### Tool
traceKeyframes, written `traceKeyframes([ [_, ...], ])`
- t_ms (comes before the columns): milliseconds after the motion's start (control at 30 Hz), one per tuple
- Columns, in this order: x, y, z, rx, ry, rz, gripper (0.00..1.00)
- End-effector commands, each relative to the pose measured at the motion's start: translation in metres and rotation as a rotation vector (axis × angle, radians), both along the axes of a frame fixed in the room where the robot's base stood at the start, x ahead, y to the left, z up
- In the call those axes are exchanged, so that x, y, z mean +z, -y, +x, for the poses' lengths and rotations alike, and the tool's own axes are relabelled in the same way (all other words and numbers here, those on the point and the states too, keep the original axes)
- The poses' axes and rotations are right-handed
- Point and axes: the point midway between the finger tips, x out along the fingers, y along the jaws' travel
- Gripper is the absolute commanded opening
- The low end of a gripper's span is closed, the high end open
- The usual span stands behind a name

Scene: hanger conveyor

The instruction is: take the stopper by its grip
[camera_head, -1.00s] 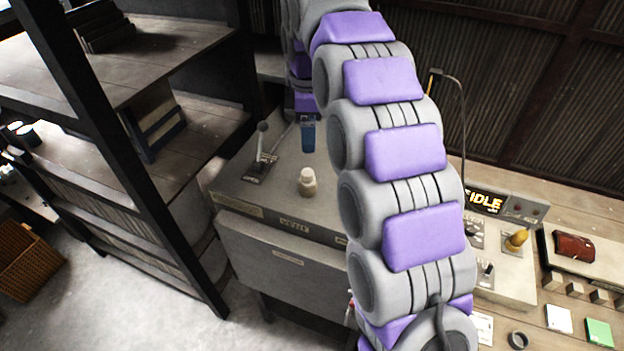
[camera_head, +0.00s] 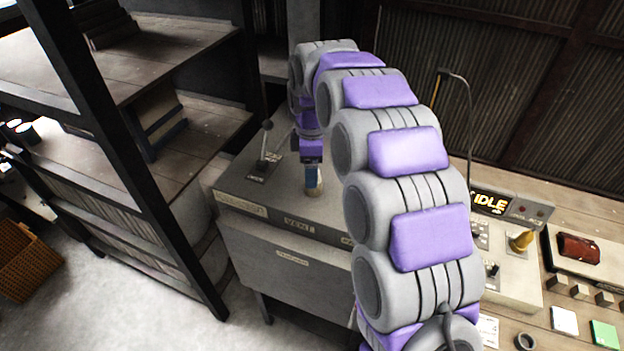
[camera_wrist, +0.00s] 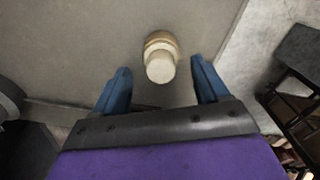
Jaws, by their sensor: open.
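The stopper (camera_wrist: 160,64) is a pale, rounded knob on a wider tan base, standing on the grey cabinet top. In the wrist view it lies between and just beyond the two blue fingertips of my gripper (camera_wrist: 163,78). The fingers are apart, with a gap on both sides of the stopper. In the head view my gripper (camera_head: 313,178) hangs pointing down over the stopper, hiding its upper part. A little of the tan base (camera_head: 312,192) shows below the fingers.
A lever (camera_head: 264,150) stands on the cabinet top (camera_head: 240,190) left of my gripper. A dark-framed shelf (camera_head: 160,190) rises at the left. At the right, a bench carries an IDLE display (camera_head: 490,202), a yellow knob (camera_head: 522,240) and several small blocks.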

Motion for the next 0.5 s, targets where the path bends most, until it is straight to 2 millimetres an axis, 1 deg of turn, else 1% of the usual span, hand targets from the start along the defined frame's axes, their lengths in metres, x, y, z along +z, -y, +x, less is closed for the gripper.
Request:
traceKeyframes([
  [33,-0.0087,0.0017,-0.0016,0.000,-0.006,-0.001,0.74],
  [100,-0.0147,0.0023,-0.0019,-0.001,-0.006,0.000,0.74],
  [333,-0.0145,0.0073,-0.0012,-0.001,0.000,0.005,0.74],
  [500,-0.0151,0.0044,-0.0009,-0.001,-0.001,0.003,0.58],
])
